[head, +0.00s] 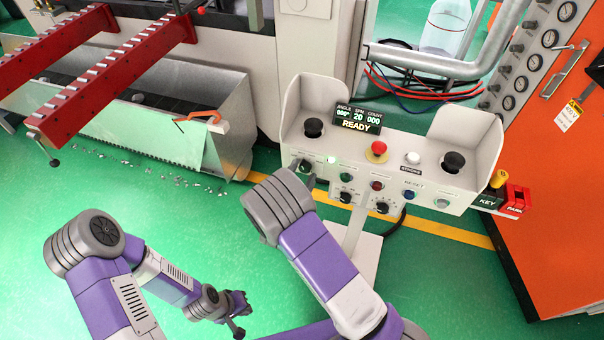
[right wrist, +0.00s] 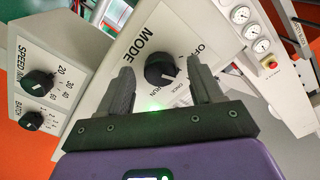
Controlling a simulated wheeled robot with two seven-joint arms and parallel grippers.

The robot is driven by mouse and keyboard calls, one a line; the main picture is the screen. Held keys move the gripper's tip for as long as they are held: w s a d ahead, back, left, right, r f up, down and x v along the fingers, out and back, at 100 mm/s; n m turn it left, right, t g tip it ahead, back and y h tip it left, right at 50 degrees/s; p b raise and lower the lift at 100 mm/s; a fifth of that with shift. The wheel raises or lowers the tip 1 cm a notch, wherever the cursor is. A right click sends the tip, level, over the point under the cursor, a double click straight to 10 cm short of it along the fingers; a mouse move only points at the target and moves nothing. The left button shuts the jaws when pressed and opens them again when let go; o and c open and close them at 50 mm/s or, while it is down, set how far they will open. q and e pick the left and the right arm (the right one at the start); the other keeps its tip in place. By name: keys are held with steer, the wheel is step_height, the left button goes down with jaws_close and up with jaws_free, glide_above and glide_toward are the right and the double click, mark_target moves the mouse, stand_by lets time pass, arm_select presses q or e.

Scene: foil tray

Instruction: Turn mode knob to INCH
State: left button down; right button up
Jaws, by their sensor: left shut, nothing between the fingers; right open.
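The mode knob (right wrist: 161,70) is a black round knob on the white panel under the word MODE in the right wrist view. The labels OFF and RUN can be read near it; I cannot read INCH or tell the pointer's position clearly. My right gripper (right wrist: 161,66) is open, with one finger on each side of the knob in that view; contact cannot be told. In the head view the right arm reaches the left end of the console (head: 430,185), and its fingers are mostly hidden there. My left gripper (head: 240,322) is shut and empty, low over the green floor.
The console carries a red mushroom button (head: 378,149), a READY display (head: 356,119) and several knobs and buttons. A speed knob (right wrist: 38,82) sits beside the mode panel. An orange cabinet (head: 560,200) stands right; a metal bin (head: 228,130) stands left.

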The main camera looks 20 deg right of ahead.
steer(key=p+v, duration=0.1)
steer(key=v, duration=0.6)
steer(key=shift+s+a, duration=0.15)
steer(key=shift+s, duration=0.1)
steer(key=s+d+f+n+g+y+p, duration=0.1)
steer(key=s+f+n+g+y+p, duration=0.2)
steer(key=f, duration=0.4)
steer(key=s+d+f+n+g+y+p, duration=0.1)
steer(key=s+d+f+n+g+y, duration=0.1)
steer(key=s+f+n+g+y, duration=0.25)
steer(key=s+a+f+n+g+y+p, duration=0.1)
steer(key=s+a+n+g+y, duration=0.1)
steer(key=s, duration=0.5)
steer(key=s+a+f+n+g+y+p, duration=0.1)
steer(key=s+a+n+g+y+p, duration=0.1)
steer(key=s+g+y, duration=0.2)
steer(key=s+g, duration=0.1)
steer(key=s, duration=0.2)
steer(key=shift+a+n+y, duration=0.2)
steer(key=shift+n+y, duration=0.15)
steer(key=shift+s, duration=0.1)
